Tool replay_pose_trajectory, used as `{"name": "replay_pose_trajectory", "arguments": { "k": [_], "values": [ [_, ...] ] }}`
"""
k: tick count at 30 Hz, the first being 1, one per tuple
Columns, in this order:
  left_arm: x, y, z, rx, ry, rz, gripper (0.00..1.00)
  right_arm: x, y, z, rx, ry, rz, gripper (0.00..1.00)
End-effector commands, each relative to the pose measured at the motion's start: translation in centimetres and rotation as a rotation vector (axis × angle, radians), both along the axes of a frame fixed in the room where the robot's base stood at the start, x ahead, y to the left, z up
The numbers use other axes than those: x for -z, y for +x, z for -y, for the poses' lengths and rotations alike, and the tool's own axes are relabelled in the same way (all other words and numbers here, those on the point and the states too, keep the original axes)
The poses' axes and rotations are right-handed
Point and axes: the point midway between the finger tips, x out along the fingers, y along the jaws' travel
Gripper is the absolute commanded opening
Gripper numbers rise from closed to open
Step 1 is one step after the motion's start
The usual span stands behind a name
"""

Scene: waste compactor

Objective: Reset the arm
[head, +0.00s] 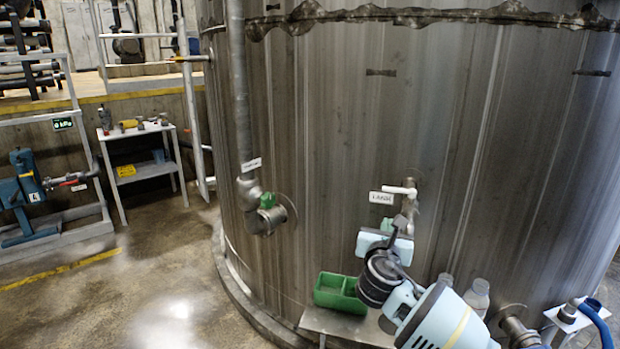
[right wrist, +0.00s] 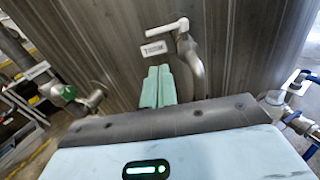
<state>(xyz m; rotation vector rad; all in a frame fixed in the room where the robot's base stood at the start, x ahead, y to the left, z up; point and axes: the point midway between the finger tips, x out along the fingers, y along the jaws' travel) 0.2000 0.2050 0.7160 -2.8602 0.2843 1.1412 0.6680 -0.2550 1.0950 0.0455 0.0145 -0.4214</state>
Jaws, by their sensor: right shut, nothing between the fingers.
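My right arm comes in from the bottom right of the head view, and its gripper (head: 384,243) is in front of the large metal tank (head: 340,130). In the right wrist view the two pale green fingers of this gripper (right wrist: 157,86) are side by side and shut, with nothing between them. A tap with a white lever handle (head: 400,190) on the tank is just above the gripper in the head view. The tap also shows in the right wrist view (right wrist: 190,55), right of the fingers; I cannot tell whether they touch. My left gripper is not in view.
A green divided tray (head: 340,292) and clear bottles (head: 478,297) stand on a small shelf at the tank's foot. A pipe with a green valve (head: 267,201) is left of the tap. A white side table (head: 140,150) stands further back. The floor at left is open.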

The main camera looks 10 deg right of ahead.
Motion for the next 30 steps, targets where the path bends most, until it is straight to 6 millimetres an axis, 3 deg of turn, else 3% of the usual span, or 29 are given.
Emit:
{"name": "replay_pose_trajectory", "arguments": {
  "k": [5,8,15,21,30],
  "values": [
    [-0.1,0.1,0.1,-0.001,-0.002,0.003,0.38,8.4,-2.7,-2.3,-0.073,0.285,-0.062,0.00],
    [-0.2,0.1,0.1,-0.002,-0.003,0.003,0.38,13.9,-5.4,-3.9,-0.096,0.527,-0.100,0.00],
    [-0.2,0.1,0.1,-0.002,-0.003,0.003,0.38,24.6,-13.7,-6.9,-0.037,1.118,-0.170,0.00],
    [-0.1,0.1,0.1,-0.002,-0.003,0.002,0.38,30.9,-21.9,-8.2,0.134,1.596,-0.182,0.00],
    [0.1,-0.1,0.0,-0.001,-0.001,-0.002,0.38,36.5,-34.9,-7.9,0.554,2.229,-0.060,0.00]
  ]
}}
